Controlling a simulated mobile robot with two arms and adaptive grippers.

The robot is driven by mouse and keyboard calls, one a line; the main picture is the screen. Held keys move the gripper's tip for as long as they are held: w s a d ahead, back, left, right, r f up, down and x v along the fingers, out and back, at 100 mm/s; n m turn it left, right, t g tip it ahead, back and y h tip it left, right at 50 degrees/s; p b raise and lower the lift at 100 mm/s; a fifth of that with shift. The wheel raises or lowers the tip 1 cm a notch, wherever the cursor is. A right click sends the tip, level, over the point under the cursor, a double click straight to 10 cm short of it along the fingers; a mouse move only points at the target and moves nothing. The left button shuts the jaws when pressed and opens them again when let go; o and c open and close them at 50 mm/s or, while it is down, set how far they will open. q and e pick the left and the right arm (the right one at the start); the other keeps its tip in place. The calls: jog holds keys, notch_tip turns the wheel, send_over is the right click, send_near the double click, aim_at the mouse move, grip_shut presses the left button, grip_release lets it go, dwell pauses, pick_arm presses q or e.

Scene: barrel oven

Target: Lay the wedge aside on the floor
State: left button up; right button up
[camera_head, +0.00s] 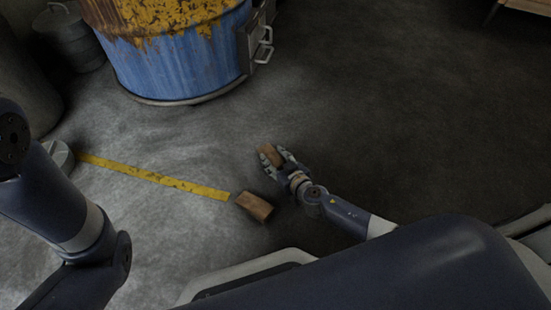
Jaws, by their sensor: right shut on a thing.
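My right gripper (276,159) is low over the floor in the middle of the view. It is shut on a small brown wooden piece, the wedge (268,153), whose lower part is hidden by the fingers. I cannot tell whether the wedge touches the floor. A second brown wooden block (254,206) lies on the floor just below and left of the gripper, apart from it.
A rusty blue barrel oven (178,62) with yellow flaking paint stands at the top. A yellow strip (150,176) runs across the floor from a grey round object (60,155) towards the wooden block. Bare dark floor (400,120) lies to the right.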

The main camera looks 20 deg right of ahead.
jog(key=shift+f, duration=0.1)
jog(key=o, duration=1.1)
jog(key=shift+r, duration=0.3)
jog(key=p+v, duration=0.3)
jog(key=v, duration=0.7)
jog(key=shift+s, duration=0.15)
jog(key=shift+v, duration=0.8)
